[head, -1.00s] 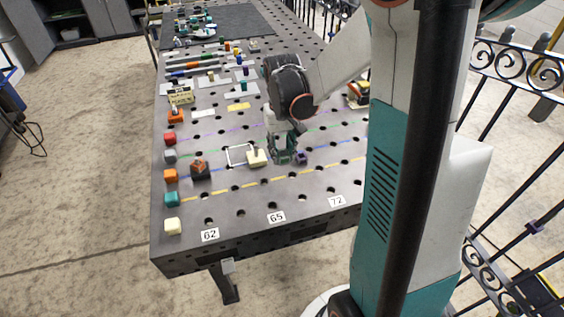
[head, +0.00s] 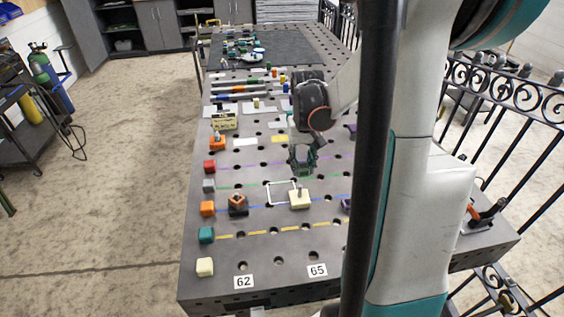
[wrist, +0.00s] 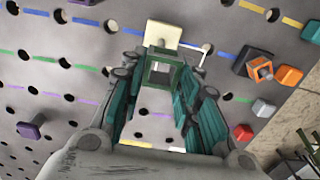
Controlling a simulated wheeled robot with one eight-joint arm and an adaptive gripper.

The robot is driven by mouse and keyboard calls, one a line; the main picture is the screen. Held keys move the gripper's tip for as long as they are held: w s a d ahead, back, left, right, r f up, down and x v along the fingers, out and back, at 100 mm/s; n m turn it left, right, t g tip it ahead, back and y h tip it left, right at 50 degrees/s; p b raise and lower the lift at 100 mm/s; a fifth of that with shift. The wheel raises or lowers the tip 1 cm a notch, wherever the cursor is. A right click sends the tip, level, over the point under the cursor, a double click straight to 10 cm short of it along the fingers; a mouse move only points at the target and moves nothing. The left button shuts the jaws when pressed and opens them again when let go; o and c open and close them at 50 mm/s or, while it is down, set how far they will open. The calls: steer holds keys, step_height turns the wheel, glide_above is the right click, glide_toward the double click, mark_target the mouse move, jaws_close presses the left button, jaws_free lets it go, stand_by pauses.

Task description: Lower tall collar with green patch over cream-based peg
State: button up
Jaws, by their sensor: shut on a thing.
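My gripper (head: 302,158) is shut on a dark green, square, open-centred collar (wrist: 160,73), which shows between the teal fingers in the wrist view. The collar is partly covered by the fingers, and I cannot make out a separate green patch. The cream-based peg (head: 300,200) stands on the table, just below my gripper in the head view. In the wrist view its cream base (wrist: 165,33) shows just beyond the collar. The collar looks apart from the peg, above the table; its exact height is unclear.
A white square outline (head: 268,193) lies left of the cream base. A dark base with an orange collar (head: 238,205) stands farther left. Coloured blocks line the left table edge, including a red one (head: 209,167). A purple-based piece (wrist: 33,127) stands off to the side.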

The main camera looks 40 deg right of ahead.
steer(key=shift+w+d+f, duration=0.1)
steer(key=shift+w+f, duration=0.2)
steer(key=shift+w, duration=0.15)
steer(key=shift+f+b, duration=1.7)
steer(key=shift+f, duration=0.55)
steer(key=shift+f+b, duration=1.35)
steer(key=shift+f, duration=0.35)
steer(key=o, duration=1.3)
steer(key=shift+s, duration=0.1)
steer(key=shift+c, duration=0.2)
steer(key=shift+r, duration=0.1)
step_height(320, 180, up, 12)
steer(key=shift+f, duration=0.1)
